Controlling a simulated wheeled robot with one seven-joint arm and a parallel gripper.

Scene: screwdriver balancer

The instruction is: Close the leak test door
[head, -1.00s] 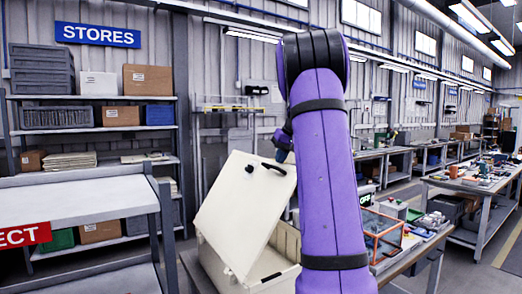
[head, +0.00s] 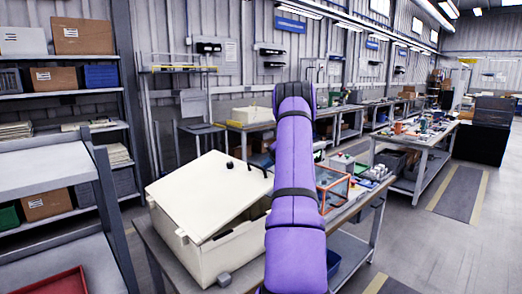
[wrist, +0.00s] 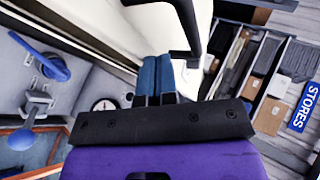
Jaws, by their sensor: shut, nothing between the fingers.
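The leak test door is the cream lid (head: 195,195) of a cream box (head: 230,250) on a bench. It is tilted, partly open, with its right edge raised and a dark gap beneath. A dark knob (head: 229,165) and a black bar handle (head: 258,171) sit near its upper right corner. My gripper is mostly hidden behind my purple arm in the head view. In the wrist view my gripper (wrist: 155,80) has its blue fingers together and empty, beside the cream panel (wrist: 130,25) and the black handle (wrist: 185,30); contact is unclear.
The wrist view shows a gauge (wrist: 105,105) and a blue-handled fitting (wrist: 40,60). An orange-framed clear case (head: 332,187) stands right of my arm on the bench. A shelf unit (head: 60,160) is at left. The floor (head: 440,260) at right is clear.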

